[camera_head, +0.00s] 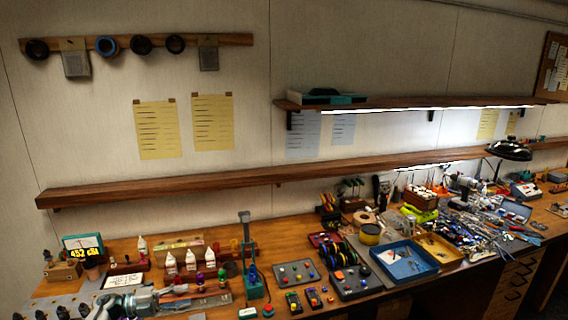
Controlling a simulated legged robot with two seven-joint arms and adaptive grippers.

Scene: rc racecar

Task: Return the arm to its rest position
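My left arm enters at the bottom left, low over the workbench (212,243). My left gripper (168,296), grey and metallic, is small in the picture and points to the right. My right arm and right gripper do not show.
White bottles (170,264) and a green-based tool stand (254,284) are close behind and right of the gripper. Button boxes (296,273), a blue tray (404,262) and piled tools (470,225) crowd the bench rightward. A long wooden shelf (200,187) runs above.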

